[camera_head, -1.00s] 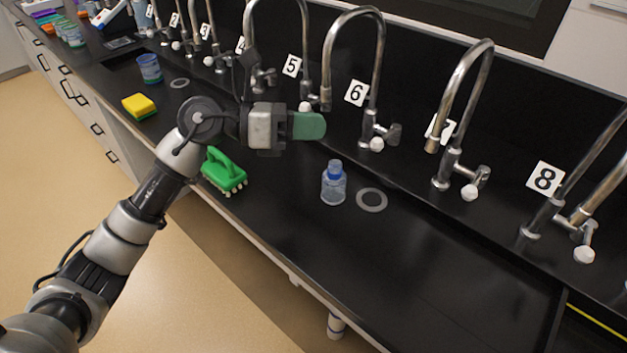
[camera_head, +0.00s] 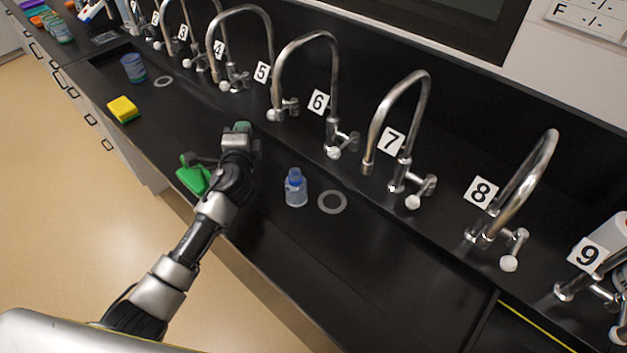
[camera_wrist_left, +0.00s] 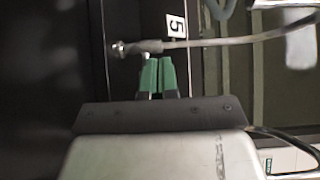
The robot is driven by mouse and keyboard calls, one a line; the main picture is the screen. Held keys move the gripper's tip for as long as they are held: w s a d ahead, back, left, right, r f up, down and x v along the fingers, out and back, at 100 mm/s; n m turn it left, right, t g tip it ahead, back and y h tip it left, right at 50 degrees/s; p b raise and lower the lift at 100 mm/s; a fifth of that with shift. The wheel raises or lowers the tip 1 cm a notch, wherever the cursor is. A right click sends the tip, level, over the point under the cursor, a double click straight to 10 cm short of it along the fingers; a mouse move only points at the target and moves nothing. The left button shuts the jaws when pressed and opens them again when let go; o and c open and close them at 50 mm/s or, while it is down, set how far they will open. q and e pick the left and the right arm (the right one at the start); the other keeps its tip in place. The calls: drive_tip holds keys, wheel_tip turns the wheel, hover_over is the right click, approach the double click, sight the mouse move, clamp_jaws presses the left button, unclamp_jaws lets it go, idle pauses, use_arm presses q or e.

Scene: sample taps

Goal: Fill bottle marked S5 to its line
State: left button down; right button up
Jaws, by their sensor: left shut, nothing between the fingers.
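A small clear bottle (camera_head: 296,192) with a blue top stands upright on the black counter, left of a grey ring (camera_head: 332,201). Any mark on it is too small to read. My left gripper (camera_head: 241,127) is shut and empty, its green fingertips up near the tap at label 5 (camera_head: 262,72). In the left wrist view its closed fingers (camera_wrist_left: 158,76) point toward a tap (camera_wrist_left: 150,46) beside label 5. The bottle does not show there. My right gripper is not in view.
Tap 6 (camera_head: 334,95) and tap 7 (camera_head: 405,120) rise behind the bottle. A green brush (camera_head: 191,176) lies beside my left arm. A yellow sponge (camera_head: 123,108) and a blue cup (camera_head: 133,68) are further left. The counter front-right of the bottle is clear.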

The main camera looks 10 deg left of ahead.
use_arm(q)
drive_tip(key=s+d+p, duration=0.1)
drive_tip(key=s+d, duration=0.2)
drive_tip(key=d, duration=0.1)
drive_tip(key=p, duration=0.5)
approach(301, 177)
drive_tip(key=w+r, duration=0.4)
drive_tip(key=w, duration=0.2)
wheel_tip(301, 177, down, 4)
drive_tip(key=shift+s+a+b, duration=0.15)
drive_tip(key=shift+b, duration=0.15)
drive_tip(key=shift+w+a+r+p, duration=0.1)
drive_tip(key=shift+w+a+p, duration=0.1)
drive_tip(key=shift+p, duration=0.25)
drive_tip(key=shift+w+a, duration=0.1)
drive_tip(key=shift+a, duration=0.1)
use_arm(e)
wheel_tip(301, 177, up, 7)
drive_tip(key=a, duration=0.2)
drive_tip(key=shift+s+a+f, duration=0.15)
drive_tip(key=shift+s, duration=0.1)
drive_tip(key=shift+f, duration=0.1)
